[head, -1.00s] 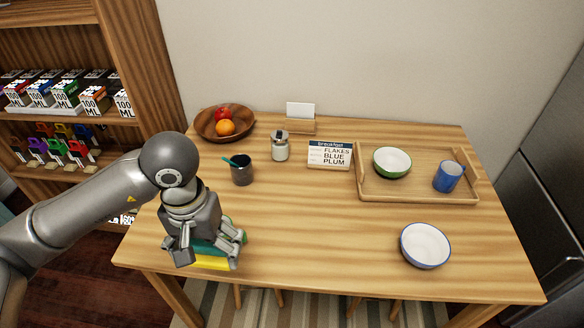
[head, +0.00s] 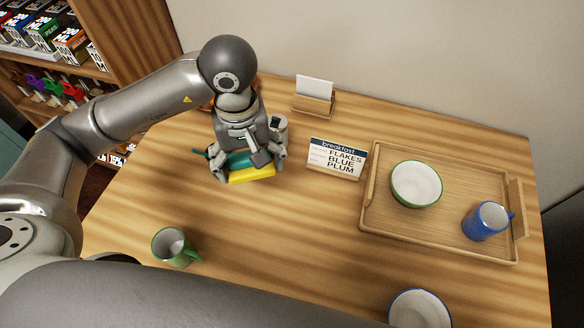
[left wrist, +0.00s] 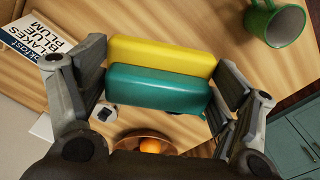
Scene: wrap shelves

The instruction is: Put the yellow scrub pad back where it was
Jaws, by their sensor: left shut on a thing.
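The yellow scrub pad (head: 252,175) has a thick teal layer on it and is over the back left part of the table. My left gripper (head: 252,163) is shut on it from above. In the left wrist view the pad (left wrist: 165,54) lies crosswise between the two fingers (left wrist: 160,75), yellow side away from the palm. I cannot tell whether the pad touches the table. My left gripper hides part of the dark cup and the jar (head: 278,123) behind it. My right gripper is out of view.
A green mug (head: 172,247) stands near the front left. A breakfast sign (head: 337,158), a card holder (head: 314,100) and a wooden tray (head: 440,236) with a green bowl (head: 416,184) and blue mug (head: 486,221) are to the right. A blue-rimmed bowl (head: 419,310) is at the front.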

